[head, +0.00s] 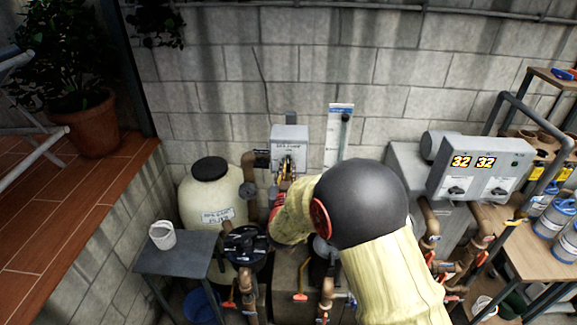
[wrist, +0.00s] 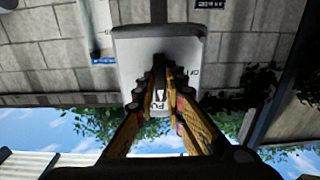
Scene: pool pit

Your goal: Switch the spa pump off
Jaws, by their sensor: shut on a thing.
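The spa pump switch box (head: 290,134) is a grey box on the block wall, with lettering on its front. In the wrist view the box (wrist: 188,46) fills the upper middle. My gripper (head: 287,168) is at the lower front of the box. In the wrist view my gripper (wrist: 158,80) has its orange-and-black fingers close together against the box front, shut on the switch handle. The handle is mostly hidden between the fingers, so its position cannot be told. Part of a white label shows between the fingers.
A grey control panel (head: 480,168) showing "32 32" is at the right, above brown pipes. A white-and-blue gauge (head: 338,135) hangs beside the box.

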